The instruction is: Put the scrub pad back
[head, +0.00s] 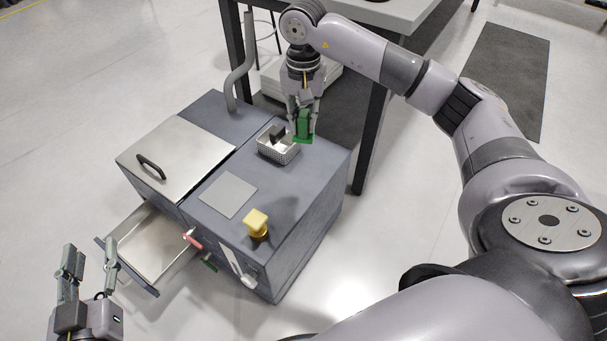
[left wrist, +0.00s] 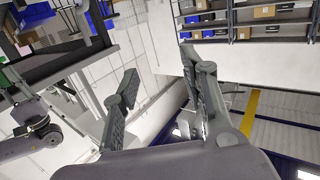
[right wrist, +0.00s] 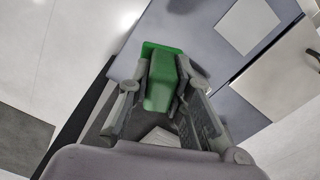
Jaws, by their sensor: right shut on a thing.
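The green scrub pad (head: 303,134), a block on a wider flat plate, is in my right gripper (head: 303,104). The right gripper is shut on its block part, which also shows between the fingers in the right wrist view (right wrist: 160,85). The pad is at the right side of a small wire basket (head: 279,150) on top of the grey machine; I cannot tell whether they touch. A dark object (head: 277,132) sits in the basket. My left gripper (head: 90,256) is open and empty, left of the machine's open drawer; it also shows open in the left wrist view (left wrist: 160,80).
The grey machine (head: 312,197) has a metal lid with a black handle (head: 151,166), a pale square plate (head: 228,195) and a yellow knob (head: 256,222) on top. Its drawer (head: 150,247) stands open at front left. A table (head: 392,12) stands behind.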

